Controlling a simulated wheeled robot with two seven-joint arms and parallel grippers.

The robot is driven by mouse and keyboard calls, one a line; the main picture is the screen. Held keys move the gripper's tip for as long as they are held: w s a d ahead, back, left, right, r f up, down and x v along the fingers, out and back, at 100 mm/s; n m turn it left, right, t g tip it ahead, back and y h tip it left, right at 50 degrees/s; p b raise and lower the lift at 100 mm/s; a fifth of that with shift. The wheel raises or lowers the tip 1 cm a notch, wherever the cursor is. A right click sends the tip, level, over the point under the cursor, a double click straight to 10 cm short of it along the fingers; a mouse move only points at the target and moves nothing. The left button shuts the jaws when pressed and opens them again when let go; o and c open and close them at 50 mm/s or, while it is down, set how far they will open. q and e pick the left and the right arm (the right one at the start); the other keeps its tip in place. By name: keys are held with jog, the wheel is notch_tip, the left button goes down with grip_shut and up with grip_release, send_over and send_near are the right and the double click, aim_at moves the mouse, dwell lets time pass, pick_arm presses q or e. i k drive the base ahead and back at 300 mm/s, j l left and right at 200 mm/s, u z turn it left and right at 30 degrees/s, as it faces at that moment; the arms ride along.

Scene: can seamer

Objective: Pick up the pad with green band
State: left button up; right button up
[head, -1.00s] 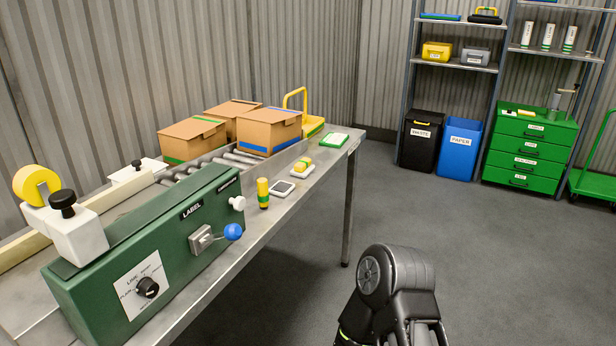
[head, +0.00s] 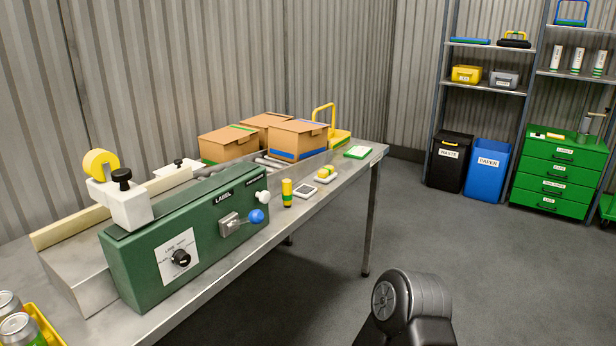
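A flat white pad with green (head: 358,152) lies near the far right end of the metal table, by its edge; it is small here and I cannot make out the band clearly. Neither of my grippers shows. Only a dark link of my arm stands at the bottom right, well in front of the table and apart from the pad.
The table (head: 347,176) also carries a green label machine (head: 130,265), cardboard boxes (head: 297,137), a yellow-green bottle (head: 287,193), a small white device (head: 304,191) and a yellow item on a white base (head: 326,174). Cans (head: 20,328) sit lower left. Floor right of the table is clear.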

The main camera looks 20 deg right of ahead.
aim_at(325, 175)
jog(key=u, duration=1.8)
jog(key=k+l, duration=0.15)
jog(key=l, duration=0.45)
jog(key=k+l, duration=0.15)
jog(key=l, duration=0.4)
jog(key=k+l, duration=0.15)
jog(key=l, duration=0.45)
jog(key=k+l, duration=0.2)
jog(key=l, duration=0.35)
jog(key=k+l, duration=0.15)
jog(key=l, duration=0.45)
jog(key=k+l, duration=0.15)
jog(key=l, duration=0.45)
jog(key=k+l, duration=0.15)
jog(key=l, duration=0.4)
jog(key=k+l, duration=0.15)
jog(key=l, duration=0.45)
